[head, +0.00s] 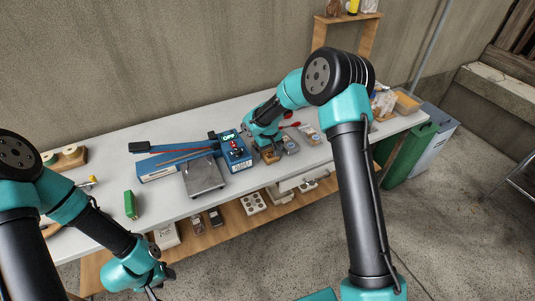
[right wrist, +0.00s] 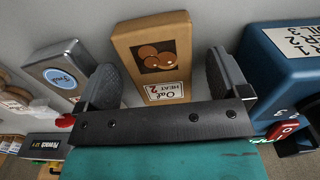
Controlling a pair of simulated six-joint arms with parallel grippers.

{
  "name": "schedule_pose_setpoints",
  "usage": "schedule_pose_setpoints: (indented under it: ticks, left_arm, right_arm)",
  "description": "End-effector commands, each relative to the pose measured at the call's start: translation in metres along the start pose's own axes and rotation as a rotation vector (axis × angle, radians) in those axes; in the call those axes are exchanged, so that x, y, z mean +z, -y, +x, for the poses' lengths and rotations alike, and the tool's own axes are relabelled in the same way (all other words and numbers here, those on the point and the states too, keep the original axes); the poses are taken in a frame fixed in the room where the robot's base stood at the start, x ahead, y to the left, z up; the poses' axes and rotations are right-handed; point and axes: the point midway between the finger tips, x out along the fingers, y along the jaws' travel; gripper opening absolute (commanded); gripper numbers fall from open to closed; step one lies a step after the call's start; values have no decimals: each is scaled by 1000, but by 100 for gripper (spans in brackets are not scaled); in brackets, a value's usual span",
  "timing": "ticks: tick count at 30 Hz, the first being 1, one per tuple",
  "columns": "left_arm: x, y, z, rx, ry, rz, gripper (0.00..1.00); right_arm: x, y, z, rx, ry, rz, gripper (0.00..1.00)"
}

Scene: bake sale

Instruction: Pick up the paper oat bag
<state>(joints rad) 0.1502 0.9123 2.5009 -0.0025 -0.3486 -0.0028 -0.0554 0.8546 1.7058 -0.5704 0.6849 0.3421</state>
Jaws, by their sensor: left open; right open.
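The paper oat bag (right wrist: 153,52) is a brown packet with a picture of round cookies and a label reading "Oat HEAT 2". In the right wrist view it lies between the two dark fingers of my right gripper (right wrist: 164,80), which is open with a gap on each side. In the head view the bag (head: 270,158) is small and partly hidden under my right gripper (head: 267,146), beside the blue sealing machine. My left gripper (head: 154,287) is open and empty, low in front of the table, far from the bag.
The blue machine (head: 234,151) with a lit display stands close left of the bag, and a scale (head: 204,177) left of that. A grey tin (right wrist: 62,72) with a round label is beside the bag. A green box (head: 130,205) stands at left.

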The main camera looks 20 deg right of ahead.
Motion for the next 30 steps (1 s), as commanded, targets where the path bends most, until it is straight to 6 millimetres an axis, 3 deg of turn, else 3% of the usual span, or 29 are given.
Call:
schedule_pose_setpoints:
  ticks: [14, 27, 30]
  left_arm:
    - [0, 0, 0, 0, 0, 0, 43]
    - [0, 0, 0, 0, 0, 0, 43]
    - [0, 0, 0, 0, 0, 0, 43]
  right_arm:
    - [0, 0, 1, 0, 0, 0, 94]
    - [0, 0, 1, 0, 0, 0, 52]
    - [0, 0, 1, 0, 0, 0, 52]
